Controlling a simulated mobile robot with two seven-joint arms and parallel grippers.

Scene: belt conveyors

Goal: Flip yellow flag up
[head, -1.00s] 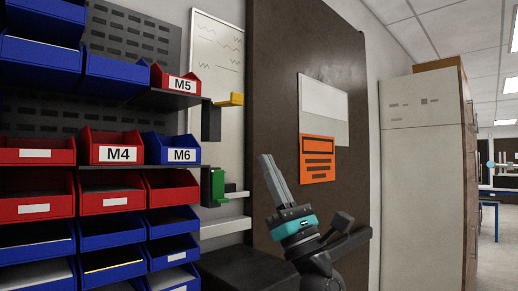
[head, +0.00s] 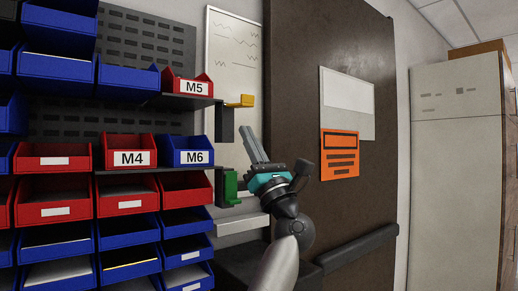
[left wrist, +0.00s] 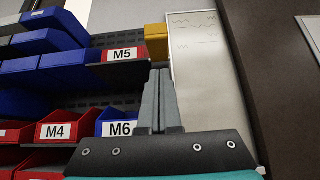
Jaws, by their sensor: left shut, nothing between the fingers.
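The yellow flag (head: 240,101) sticks out sideways, level, from the end of the upper bin shelf beside the M5 bin. It also shows in the left wrist view (left wrist: 156,42), just above and beyond the fingertips. My left gripper (head: 250,130) is shut and empty, with its fingers pointing up. In the head view its tips are just below and right of the yellow flag; I cannot tell if they touch it. My right gripper is not in view.
A green flag (head: 230,188) stands upright at the end of the lower shelf. Red and blue bins (head: 129,151) fill the rack at left. A whiteboard (head: 232,60) is behind, and a brown door (head: 300,60) with an orange sign (head: 339,155) is at right.

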